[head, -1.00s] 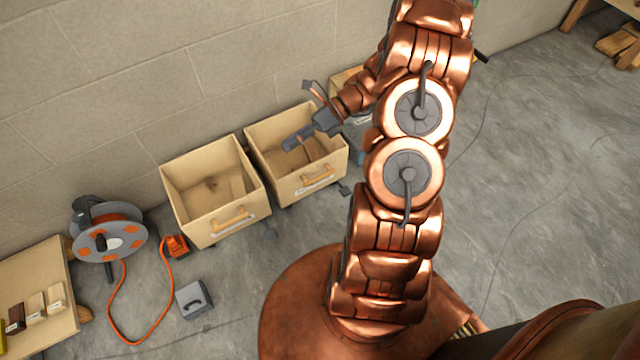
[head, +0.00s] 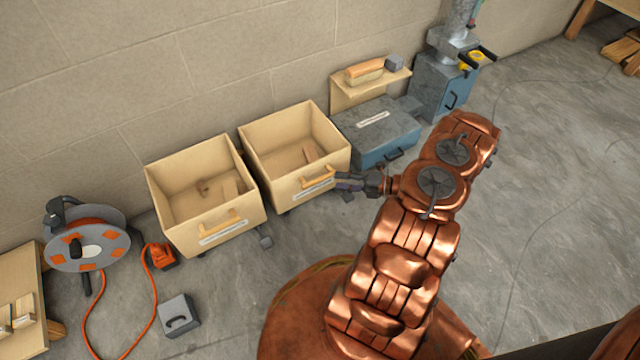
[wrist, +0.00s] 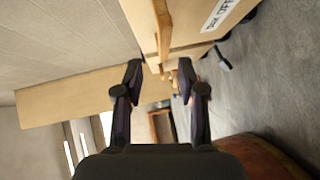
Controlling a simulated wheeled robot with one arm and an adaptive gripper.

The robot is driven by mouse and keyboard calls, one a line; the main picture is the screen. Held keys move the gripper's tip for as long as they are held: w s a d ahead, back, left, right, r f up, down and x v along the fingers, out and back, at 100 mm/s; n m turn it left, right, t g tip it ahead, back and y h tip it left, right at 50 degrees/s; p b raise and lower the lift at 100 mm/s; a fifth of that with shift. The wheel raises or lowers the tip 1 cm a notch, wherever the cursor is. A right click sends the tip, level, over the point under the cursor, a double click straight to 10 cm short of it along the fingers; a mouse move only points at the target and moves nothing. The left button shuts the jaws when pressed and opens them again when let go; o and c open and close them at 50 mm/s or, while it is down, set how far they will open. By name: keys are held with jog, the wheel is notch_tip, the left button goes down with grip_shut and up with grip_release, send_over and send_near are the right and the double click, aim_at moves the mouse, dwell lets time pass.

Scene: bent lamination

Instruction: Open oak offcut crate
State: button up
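Two open-topped pale wooden crates stand by the wall in the head view. The right crate (head: 285,128) has a wooden handle (head: 315,177) and a white label on its front, and wood pieces inside. In the wrist view, the partly cut-off label (wrist: 221,12) seems to read "OAK OFF". My gripper (head: 341,181) is at the front right of this crate, close to the handle. In the wrist view, my gripper (wrist: 160,70) is open, with wooden edges beyond and between its fingertips. Contact cannot be told.
The left crate (head: 177,215) stands close beside it. A closed grey-blue box (head: 375,130) is to the right, with a shelf holding a brush (head: 364,72) behind. A cable reel (head: 88,250), orange cord and grey case (head: 178,316) are at left.

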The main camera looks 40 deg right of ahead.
aim_at(320, 180)
jog(key=shift+f+b+x, duration=0.15)
jog(key=shift+b+x, duration=0.45)
jog(key=shift+x, duration=1.3)
jog(key=shift+f+b+x, duration=0.2)
jog(key=shift+b+x, duration=0.4)
jog(key=shift+x, duration=1.3)
grip_shut()
